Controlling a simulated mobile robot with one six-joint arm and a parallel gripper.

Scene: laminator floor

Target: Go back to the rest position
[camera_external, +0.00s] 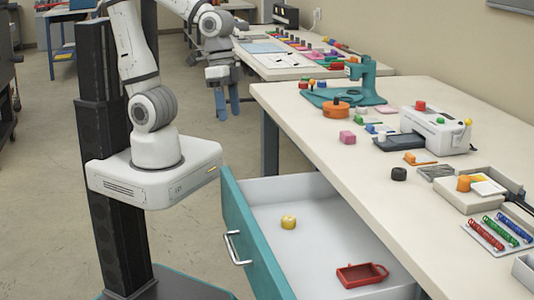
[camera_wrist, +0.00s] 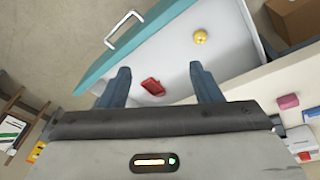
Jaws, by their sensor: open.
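My gripper (camera_external: 227,101) hangs in the air with its blue fingers pointing down, left of the table and beyond the open drawer. Its fingers are apart with nothing between them. In the wrist view my gripper (camera_wrist: 160,84) also shows open, above the drawer. The drawer (camera_external: 250,240) with a teal front is pulled out. A yellow round object (camera_external: 288,222) and a red tray-like object (camera_external: 361,275) lie inside it. The wrist view shows the yellow object (camera_wrist: 200,37) and the red object (camera_wrist: 153,87) as well.
The table (camera_external: 300,105) carries a teal press (camera_external: 365,85), a white laminator-like machine (camera_external: 436,130), an orange round container (camera_external: 337,109) and a tray with coloured coils (camera_external: 500,232). A second table (camera_external: 262,68) stands behind.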

